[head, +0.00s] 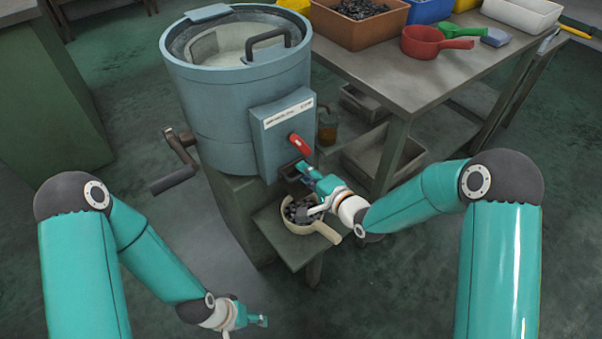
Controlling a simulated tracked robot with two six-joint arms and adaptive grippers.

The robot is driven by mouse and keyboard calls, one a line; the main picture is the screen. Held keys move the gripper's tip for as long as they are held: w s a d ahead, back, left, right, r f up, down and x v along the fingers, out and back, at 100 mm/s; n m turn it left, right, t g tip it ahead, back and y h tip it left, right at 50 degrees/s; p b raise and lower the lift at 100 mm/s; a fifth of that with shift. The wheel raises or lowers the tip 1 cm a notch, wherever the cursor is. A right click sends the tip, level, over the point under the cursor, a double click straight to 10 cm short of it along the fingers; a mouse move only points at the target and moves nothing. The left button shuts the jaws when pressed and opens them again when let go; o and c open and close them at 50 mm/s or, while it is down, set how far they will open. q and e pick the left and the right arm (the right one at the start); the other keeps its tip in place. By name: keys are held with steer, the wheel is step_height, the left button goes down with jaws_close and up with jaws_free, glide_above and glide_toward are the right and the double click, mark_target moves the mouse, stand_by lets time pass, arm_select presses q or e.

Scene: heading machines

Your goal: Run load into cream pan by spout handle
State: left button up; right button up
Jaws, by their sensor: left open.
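The blue-grey drum machine (235,110) stands left of centre. Its red spout handle (300,145) sticks out from the front box above the dark spout (292,180). The cream pan (325,232) stands on a small shelf under the spout, its handle pointing to the lower right. Dark pieces (299,212) lie in the pan. My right gripper (306,172) is beside the spout, below the red handle and above the pan. It partly hides both spout and pan, and its finger gap is unclear. My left gripper (256,321) is open and empty, low over the floor.
A metal table (385,100) at the back right holds a brown bin (355,28) of dark pieces, a red pan (425,42), a green scoop (462,31) and other bins. A crank (178,165) juts from the machine's left. The floor at front is clear.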

jaws_close()
